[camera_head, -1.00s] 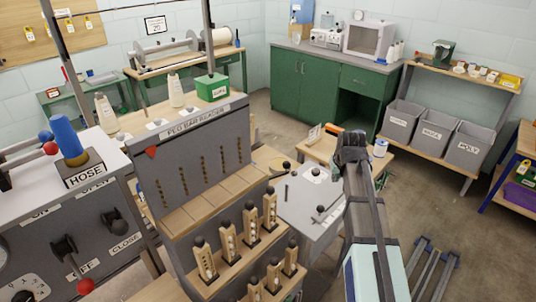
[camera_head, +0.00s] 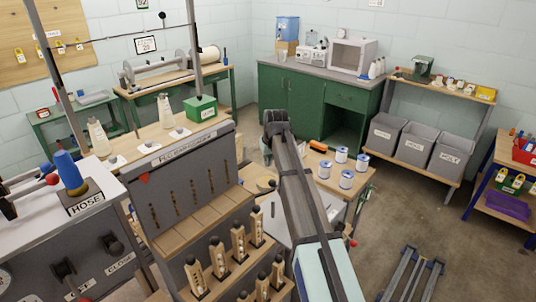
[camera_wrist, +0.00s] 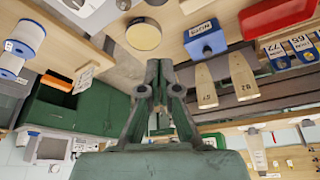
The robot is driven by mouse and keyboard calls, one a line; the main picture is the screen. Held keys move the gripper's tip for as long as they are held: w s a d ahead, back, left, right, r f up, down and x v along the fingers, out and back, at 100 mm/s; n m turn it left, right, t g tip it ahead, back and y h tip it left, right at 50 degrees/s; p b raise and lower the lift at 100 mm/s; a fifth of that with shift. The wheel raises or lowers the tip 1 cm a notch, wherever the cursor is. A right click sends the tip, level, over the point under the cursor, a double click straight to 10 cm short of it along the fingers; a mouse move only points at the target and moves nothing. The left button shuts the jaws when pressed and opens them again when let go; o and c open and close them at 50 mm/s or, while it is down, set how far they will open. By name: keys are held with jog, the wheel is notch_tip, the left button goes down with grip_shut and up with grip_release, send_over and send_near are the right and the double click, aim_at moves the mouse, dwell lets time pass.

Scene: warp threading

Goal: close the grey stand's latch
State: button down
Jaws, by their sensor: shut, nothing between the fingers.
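A light grey-topped stand (camera_head: 333,207) stands right of the peg board in the head view, largely covered by my arm. I cannot make out its latch in either current view. A lever with a red ball (camera_head: 352,243) shows just right of my arm; I cannot tell what it belongs to. My gripper (camera_head: 276,122) is at the far end of the raised arm in the head view, above and beyond the stand. In the wrist view my gripper (camera_wrist: 158,68) is shut and empty, its dark fingers together and touching nothing I can see.
The grey peg board (camera_head: 190,180) with wooden pegs stands left of my arm. A wooden bench with several white-and-blue spools (camera_head: 341,154) is on the right. The wrist view shows a blue box (camera_wrist: 205,40), a yellow disc (camera_wrist: 143,36) and wooden tags (camera_wrist: 243,76).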

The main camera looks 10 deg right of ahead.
jog(key=shift+s+d+f+p, duration=0.1)
jog(key=shift+s+f+p, duration=0.3)
jog(key=shift+f, duration=0.4)
jog(key=shift+s+f+p, duration=0.4)
jog(key=shift+s+f, duration=0.05)
jog(key=shift+f, duration=0.35)
jog(key=shift+s+d+f+p, duration=0.1)
jog(key=shift+s+f+p, duration=0.3)
jog(key=shift+f, duration=0.4)
